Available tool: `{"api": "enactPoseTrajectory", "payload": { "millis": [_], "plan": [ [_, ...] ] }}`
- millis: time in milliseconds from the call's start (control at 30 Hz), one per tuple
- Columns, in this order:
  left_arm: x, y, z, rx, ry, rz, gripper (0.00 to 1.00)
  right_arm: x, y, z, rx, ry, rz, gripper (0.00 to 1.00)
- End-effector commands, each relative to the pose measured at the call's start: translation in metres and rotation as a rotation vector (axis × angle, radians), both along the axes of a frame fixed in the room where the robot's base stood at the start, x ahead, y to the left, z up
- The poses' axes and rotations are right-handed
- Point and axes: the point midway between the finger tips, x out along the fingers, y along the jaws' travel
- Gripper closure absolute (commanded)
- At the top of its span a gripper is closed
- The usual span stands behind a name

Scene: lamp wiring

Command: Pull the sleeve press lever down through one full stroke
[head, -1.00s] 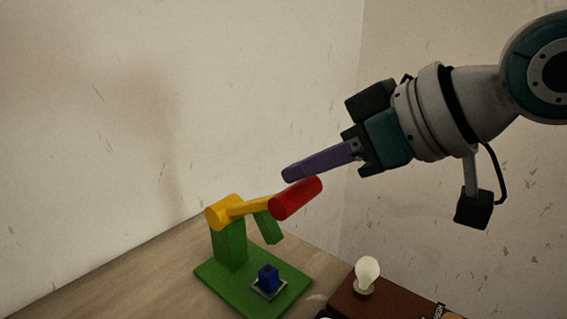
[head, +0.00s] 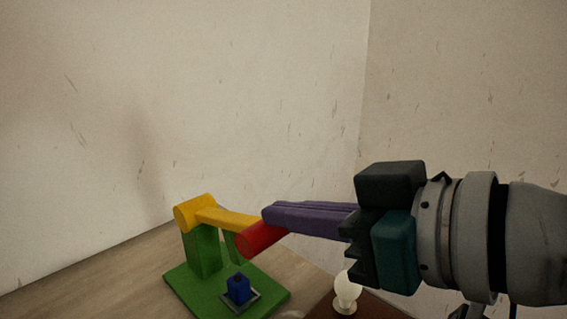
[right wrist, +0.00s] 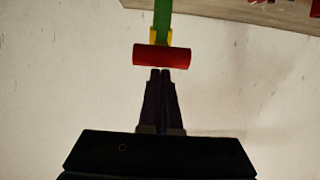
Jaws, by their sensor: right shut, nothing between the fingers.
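The sleeve press has a green base (head: 192,292), a green post (head: 203,252) and a yellow lever (head: 225,217) ending in a red handle (head: 263,239). A blue block (head: 238,288) sits in a small grey holder on the base, below the lever. My right gripper (head: 268,213) is shut and empty, its purple fingers lying over the red handle in the head view. In the right wrist view the closed fingertips (right wrist: 160,72) are at the edge of the red handle (right wrist: 162,55). Whether they touch it I cannot tell. My left gripper is not in view.
A light bulb (head: 346,290) stands on a brown board (head: 372,306) right of the press, beneath my right gripper. The wooden table (head: 95,282) is clear to the left of the press. Pale walls (head: 250,90) rise behind.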

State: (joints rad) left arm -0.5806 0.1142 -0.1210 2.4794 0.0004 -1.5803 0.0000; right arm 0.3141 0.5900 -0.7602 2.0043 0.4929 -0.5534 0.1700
Motion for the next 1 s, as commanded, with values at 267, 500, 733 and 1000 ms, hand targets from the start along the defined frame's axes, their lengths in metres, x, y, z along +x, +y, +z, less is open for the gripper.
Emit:
{"api": "enactPoseTrajectory", "payload": {
  "millis": [267,500,733,1000],
  "plan": [
    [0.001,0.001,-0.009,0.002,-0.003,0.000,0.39,-0.018,-0.009,-0.033,-0.006,0.004,-0.002,1.00],
    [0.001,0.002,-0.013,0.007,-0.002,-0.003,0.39,-0.021,-0.011,-0.046,-0.004,0.003,-0.003,1.00],
    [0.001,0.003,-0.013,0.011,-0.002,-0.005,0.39,-0.021,-0.011,-0.049,-0.005,0.002,-0.002,1.00],
    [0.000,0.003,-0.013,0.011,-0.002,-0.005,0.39,-0.021,-0.011,-0.049,-0.005,0.002,-0.002,1.00]
  ]
}}
